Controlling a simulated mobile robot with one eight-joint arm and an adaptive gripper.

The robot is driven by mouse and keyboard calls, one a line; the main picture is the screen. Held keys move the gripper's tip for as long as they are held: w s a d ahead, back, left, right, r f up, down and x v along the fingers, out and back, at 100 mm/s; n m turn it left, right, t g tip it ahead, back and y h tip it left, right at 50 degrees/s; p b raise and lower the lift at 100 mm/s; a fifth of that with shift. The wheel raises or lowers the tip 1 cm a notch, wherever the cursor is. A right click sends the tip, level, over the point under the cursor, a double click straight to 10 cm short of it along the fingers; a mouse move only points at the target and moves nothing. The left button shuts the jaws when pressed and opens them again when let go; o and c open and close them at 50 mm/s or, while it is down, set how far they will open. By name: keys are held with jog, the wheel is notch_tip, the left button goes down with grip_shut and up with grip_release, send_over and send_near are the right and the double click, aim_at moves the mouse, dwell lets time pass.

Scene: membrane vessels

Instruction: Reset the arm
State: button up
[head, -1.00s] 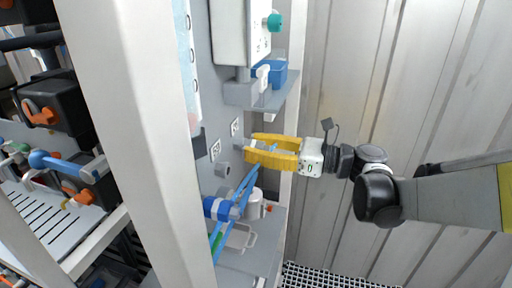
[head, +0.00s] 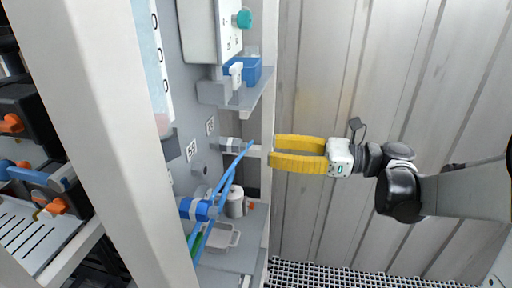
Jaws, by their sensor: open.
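My gripper (head: 272,151) has two yellow fingers that point left. It is open, with a gap between the fingers and nothing held in it. It is in front of the white upright post at the right edge of the grey panel. A blue strap or tube (head: 229,172) hangs from a grey fitting (head: 231,145) on the panel, to the left of the fingertips and apart from them. My arm reaches in from the right.
A shelf (head: 248,98) with a blue bin (head: 240,70) is above and left of my gripper. A grey tray (head: 222,238) and a blue fitting (head: 196,209) are lower left. A white frame post (head: 110,130) stands at left. The ribbed wall (head: 430,60) at right has free room before it.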

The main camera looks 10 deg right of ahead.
jog(key=shift+s+d, duration=0.2)
jog(key=shift+d, duration=0.35)
jog(key=s+a+f+n+h+b, duration=0.1)
jog(key=s+f+n+h+b, duration=0.25)
jog(key=f, duration=0.35)
jog(key=s+a+f+n+g+h+b, duration=0.1)
jog(key=s+a+f+n+h+b, duration=0.1)
jog(key=f+b, duration=0.45)
jog(key=s+a+f+n+h+b, duration=0.1)
jog(key=s+f+n+h+b, duration=0.15)
jog(key=f, duration=0.65)
jog(key=s+d+f+n+t+h+b, duration=0.1)
jog(key=s+d+f+n+h+b, duration=0.2)
jog(key=f+n, duration=0.3)
jog(key=s+d+f+n+t+h+b, duration=0.1)
jog(key=s+d+f+n+h+b, duration=0.2)
jog(key=d+f+n+h+b, duration=0.3)
jog(key=shift+d+f+n, duration=0.15)
jog(key=shift+f+n, duration=0.3)
jog(key=shift+n, duration=0.55)
